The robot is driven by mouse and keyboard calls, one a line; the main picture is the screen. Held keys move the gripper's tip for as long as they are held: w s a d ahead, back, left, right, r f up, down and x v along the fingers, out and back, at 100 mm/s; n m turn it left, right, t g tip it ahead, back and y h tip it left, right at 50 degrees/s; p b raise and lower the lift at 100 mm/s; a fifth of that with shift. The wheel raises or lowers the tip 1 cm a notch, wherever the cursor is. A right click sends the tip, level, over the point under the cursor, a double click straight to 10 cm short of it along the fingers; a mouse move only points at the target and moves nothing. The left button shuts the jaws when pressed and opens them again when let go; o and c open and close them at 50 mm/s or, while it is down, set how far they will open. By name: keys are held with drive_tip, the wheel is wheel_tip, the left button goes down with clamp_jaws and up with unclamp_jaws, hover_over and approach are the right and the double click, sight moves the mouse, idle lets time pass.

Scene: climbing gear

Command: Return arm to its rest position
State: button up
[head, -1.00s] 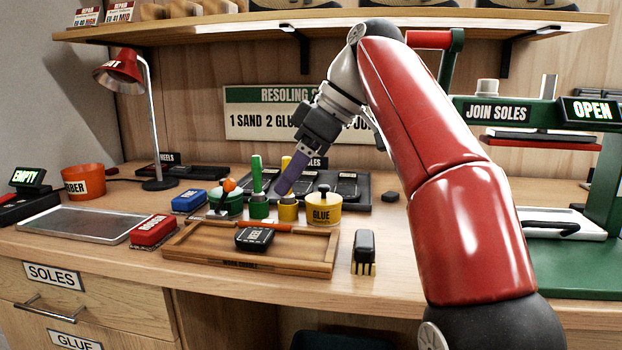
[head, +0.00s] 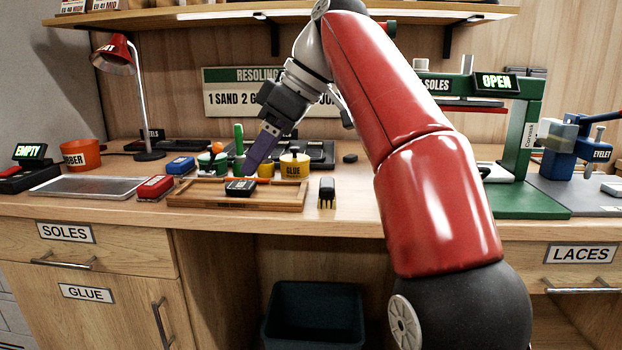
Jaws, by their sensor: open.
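My gripper (head: 250,167) shows in the head view with purple fingers pointing down and to the left. It is open, and I see nothing held in it. Its fingertips appear over the back of the wooden tray (head: 200,201), close to a small black heel block (head: 240,187) lying in that tray. Whether the fingertips touch anything is unclear from this angle. My red arm reaches up from the lower right and bends down to the gripper, hiding part of the bench and the wall sign.
A yellow glue pot (head: 294,166), green pots and a brush (head: 327,192) stand around the tray. A red lamp (head: 115,55) is at left, with a shelf (head: 200,19) above. A green press (head: 520,150) and a blue eyelet tool (head: 570,150) stand right. A dark bin (head: 313,315) is below.

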drive_tip(key=s+d+f+m+t+h, duration=0.3)
drive_tip(key=s+d+f+m, duration=0.3)
drive_tip(key=d+f+m, duration=0.55)
drive_tip(key=s+d+f+m+t+h, duration=0.1)
drive_tip(key=s+d+f+m, duration=0.1)
drive_tip(key=s+d+f, duration=0.3)
drive_tip(key=s+d+f+m+h, duration=0.2)
drive_tip(key=s+d+f, duration=0.4)
drive_tip(key=f, duration=0.7)
drive_tip(key=s+m, duration=0.1)
drive_tip(key=s, duration=0.1)
drive_tip(key=shift+s+f+t+h, duration=0.25)
drive_tip(key=shift+s+t+h, duration=0.05)
drive_tip(key=shift+t, duration=0.1)
